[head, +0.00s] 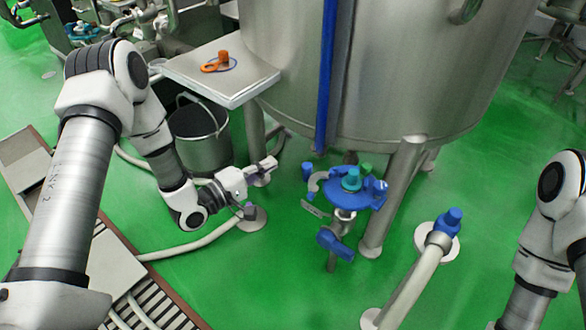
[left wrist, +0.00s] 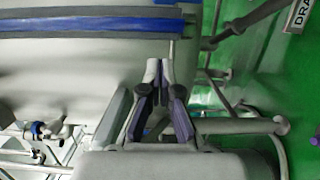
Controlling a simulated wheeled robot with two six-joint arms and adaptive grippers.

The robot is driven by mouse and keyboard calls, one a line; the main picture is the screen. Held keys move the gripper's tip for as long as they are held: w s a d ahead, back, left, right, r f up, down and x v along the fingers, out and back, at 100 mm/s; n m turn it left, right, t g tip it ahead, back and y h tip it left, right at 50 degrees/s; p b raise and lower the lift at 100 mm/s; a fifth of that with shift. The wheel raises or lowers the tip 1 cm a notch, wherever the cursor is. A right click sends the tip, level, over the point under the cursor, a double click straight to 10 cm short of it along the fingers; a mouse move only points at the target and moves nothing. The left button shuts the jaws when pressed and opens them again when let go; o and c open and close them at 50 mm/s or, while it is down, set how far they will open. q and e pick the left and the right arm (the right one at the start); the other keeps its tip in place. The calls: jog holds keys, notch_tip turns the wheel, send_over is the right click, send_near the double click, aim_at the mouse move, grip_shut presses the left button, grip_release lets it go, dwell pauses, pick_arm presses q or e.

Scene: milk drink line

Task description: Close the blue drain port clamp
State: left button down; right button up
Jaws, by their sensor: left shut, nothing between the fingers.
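The blue drain port clamp (head: 372,197) sits under the tank at the drain pipe, with a turquoise knob (head: 351,178) on top. A grey curved piece (head: 317,181) and a small blue part (head: 307,171) stick out on its left. I cannot tell clearly whether the clamp's halves meet. A blue valve lever (head: 335,243) is just below. My left gripper (head: 272,164) is left of the clamp and apart from it. Its fingers are together and empty in the left wrist view (left wrist: 157,70). The clamp does not show there. Only my right arm shows, at the right edge.
The steel tank (head: 420,60) stands above on legs (head: 393,200). A steel bucket (head: 203,140) and a side table (head: 190,72) with an orange clamp (head: 220,63) are on the left. A tag (head: 312,208) hangs near the drain.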

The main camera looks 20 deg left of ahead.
aim_at(313, 175)
pick_arm(q)
jog(key=w+d+b, duration=0.1)
jog(key=w+d, duration=0.1)
jog(key=d, duration=0.4)
jog(key=shift+w+d, duration=0.15)
jog(key=shift+w, duration=0.2)
